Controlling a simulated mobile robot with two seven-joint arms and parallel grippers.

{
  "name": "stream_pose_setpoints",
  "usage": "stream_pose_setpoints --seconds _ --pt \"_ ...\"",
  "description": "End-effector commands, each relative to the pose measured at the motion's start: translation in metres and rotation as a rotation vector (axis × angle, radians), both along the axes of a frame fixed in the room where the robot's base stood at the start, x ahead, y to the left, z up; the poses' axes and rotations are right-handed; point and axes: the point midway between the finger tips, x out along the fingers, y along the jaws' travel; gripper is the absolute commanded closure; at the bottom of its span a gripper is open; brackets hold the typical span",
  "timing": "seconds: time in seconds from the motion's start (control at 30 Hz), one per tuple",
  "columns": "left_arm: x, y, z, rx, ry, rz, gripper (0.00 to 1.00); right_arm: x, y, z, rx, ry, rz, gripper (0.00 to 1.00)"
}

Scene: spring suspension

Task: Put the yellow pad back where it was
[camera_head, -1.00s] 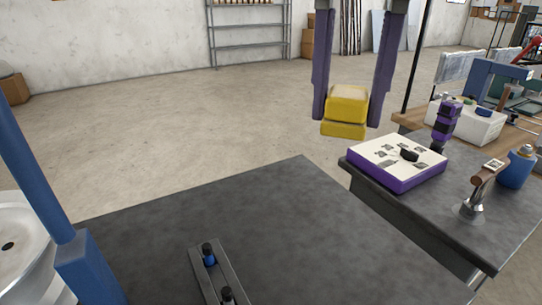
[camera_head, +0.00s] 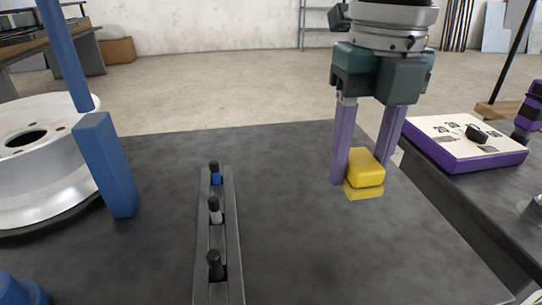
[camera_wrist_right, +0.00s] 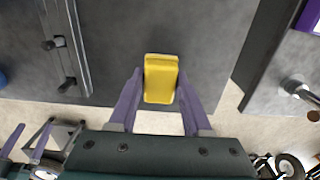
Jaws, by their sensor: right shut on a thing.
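The yellow pad (camera_head: 366,170) is a small yellow block with a stepped lower part. My right gripper (camera_head: 362,158) comes down from above in the head view, with its two purple fingers shut on the pad. The pad appears over the right part of the dark table (camera_head: 290,225); I cannot tell whether it touches the surface. In the right wrist view the pad (camera_wrist_right: 160,80) sits between the fingertips (camera_wrist_right: 157,92), over the dark surface near its edge. My left gripper is not in view.
A metal rail with several dark-topped pegs (camera_head: 214,262) stands mid-table. A silver wheel rim (camera_head: 50,160) and a blue post with a block (camera_head: 107,165) stand at left. A white-and-purple box (camera_head: 460,150) is on the neighbouring table at right. Table between rail and pad is clear.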

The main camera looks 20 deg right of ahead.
Motion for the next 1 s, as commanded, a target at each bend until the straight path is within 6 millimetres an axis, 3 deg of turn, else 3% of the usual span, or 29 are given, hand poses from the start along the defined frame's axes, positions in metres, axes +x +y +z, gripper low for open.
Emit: stream_pose_setpoints --seconds 0.1,0.33,0.53,0.93,0.97,1.0 --pt "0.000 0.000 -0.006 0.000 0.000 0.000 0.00 -0.001 0.000 -0.022 -0.001 0.002 0.000 0.96" --pt "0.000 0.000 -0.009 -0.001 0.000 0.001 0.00 0.000 0.000 -0.040 -0.001 0.001 0.001 0.96" --pt "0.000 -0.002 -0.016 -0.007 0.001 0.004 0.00 -0.001 0.000 -0.071 -0.001 0.002 -0.001 0.96" --pt "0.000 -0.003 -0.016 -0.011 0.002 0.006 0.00 0.000 0.000 -0.076 -0.001 -0.001 0.000 0.96" --pt "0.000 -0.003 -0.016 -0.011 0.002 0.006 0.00 0.000 0.000 -0.075 -0.001 -0.001 0.000 0.48" --pt "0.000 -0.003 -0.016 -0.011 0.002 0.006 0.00 0.000 0.000 -0.075 0.000 -0.001 0.001 0.44"
